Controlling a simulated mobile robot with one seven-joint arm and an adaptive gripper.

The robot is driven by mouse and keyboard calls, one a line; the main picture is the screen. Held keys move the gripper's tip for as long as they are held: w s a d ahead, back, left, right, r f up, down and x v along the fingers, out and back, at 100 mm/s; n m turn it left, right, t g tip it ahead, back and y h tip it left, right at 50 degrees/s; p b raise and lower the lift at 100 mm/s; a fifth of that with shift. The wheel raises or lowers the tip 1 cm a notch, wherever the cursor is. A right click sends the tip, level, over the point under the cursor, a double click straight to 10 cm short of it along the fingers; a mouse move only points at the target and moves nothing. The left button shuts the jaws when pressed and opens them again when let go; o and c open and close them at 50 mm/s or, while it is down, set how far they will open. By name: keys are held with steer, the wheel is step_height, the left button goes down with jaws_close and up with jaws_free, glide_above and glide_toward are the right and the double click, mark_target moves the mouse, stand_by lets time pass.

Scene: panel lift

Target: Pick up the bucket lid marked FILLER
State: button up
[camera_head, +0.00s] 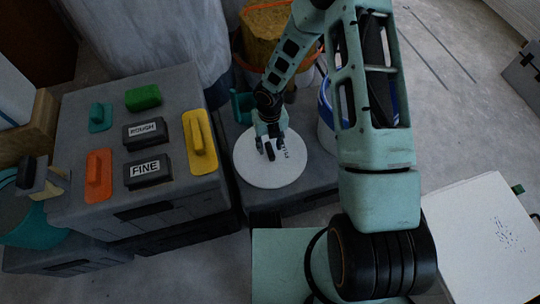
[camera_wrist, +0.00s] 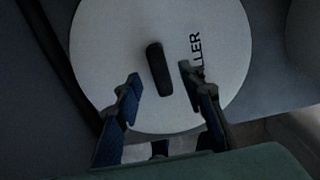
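The bucket lid (camera_head: 262,176) is a white round disc lying flat on a low dark grey surface (camera_head: 316,188) in the middle of the head view. In the wrist view the lid (camera_wrist: 105,40) has a black bar handle (camera_wrist: 158,68) at its centre and dark letters ending in "LLER"; the first letters are hidden behind my finger. My gripper (camera_wrist: 160,90) is open, one finger on each side of the handle's near end, with gaps between fingers and handle. In the head view my gripper (camera_head: 268,148) is over the lid. Whether the fingers are at handle height, I cannot tell.
A grey case (camera_head: 75,205) to the left carries ROUGH and FINE blocks (camera_head: 147,172) and coloured tools, including a yellow float (camera_head: 200,142). Buckets (camera_head: 325,125) stand behind the lid. A white panel (camera_head: 490,235) lies at the right. A teal bucket (camera_head: 35,230) is far left.

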step_height(320, 180, down, 2)
steer(key=shift+f+b, duration=0.25)
steer(key=shift+b, duration=0.1)
steer(key=shift+r, duration=0.1)
steer(key=shift+c, duration=0.6)
jaws_close()
